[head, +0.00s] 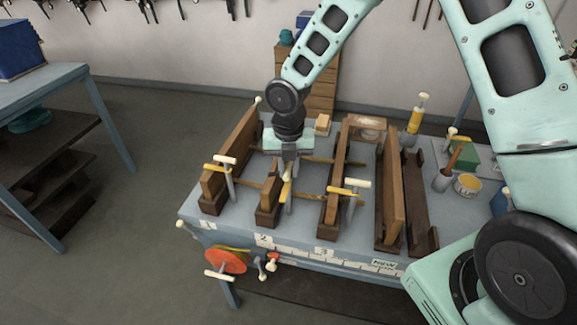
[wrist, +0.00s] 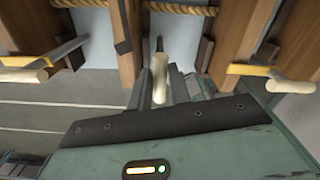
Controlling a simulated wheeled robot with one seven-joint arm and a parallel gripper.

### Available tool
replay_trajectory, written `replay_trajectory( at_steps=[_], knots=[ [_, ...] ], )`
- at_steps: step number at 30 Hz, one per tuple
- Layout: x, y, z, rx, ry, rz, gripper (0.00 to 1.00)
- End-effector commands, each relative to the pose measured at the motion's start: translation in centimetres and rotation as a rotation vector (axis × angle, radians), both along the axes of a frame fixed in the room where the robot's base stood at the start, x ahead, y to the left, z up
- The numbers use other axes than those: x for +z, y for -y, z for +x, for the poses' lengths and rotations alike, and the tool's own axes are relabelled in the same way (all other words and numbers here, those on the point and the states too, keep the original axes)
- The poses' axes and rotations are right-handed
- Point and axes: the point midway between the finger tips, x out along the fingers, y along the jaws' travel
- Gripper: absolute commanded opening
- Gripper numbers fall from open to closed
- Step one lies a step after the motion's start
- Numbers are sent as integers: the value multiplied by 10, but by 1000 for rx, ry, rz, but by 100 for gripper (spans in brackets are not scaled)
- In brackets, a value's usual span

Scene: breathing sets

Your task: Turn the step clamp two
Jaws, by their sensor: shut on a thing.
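Step clamp two (head: 286,188) stands at the middle station of the bench front, with a yellow arm and a grey screw. My gripper (head: 289,160) points down over it from behind and is shut on its cream handle. In the wrist view the handle (wrist: 159,82) lies between the fingers, pointing lengthwise toward the camera. The fingers hide part of the handle and clamp in the head view. Clamp one (head: 224,168) and clamp three (head: 350,190) stand to either side, each with a cream T-handle and a yellow arm.
Wooden boards (head: 392,200) stand in dark holders along the bench (head: 300,236). A rope (wrist: 180,9) runs between the boards. A red wheel (head: 226,260) hangs on the bench front. A yellow tin (head: 467,185) and a glue bottle (head: 416,115) stand at right.

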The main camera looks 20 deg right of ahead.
Motion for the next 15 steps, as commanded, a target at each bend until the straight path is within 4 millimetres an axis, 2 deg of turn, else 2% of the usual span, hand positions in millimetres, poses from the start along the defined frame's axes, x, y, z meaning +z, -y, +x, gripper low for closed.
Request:
replay_trajectory(
  at_steps=[4,5,6,7,15],
  knots=[
    [0,-1,-1,7,0,-1,0],
    [0,-1,-1,7,0,-1,25],
    [0,-1,-1,7,-1,-1,36],
    [0,-1,-1,6,-1,-1,39],
    [1,0,0,2,0,0,39]
  ],
)
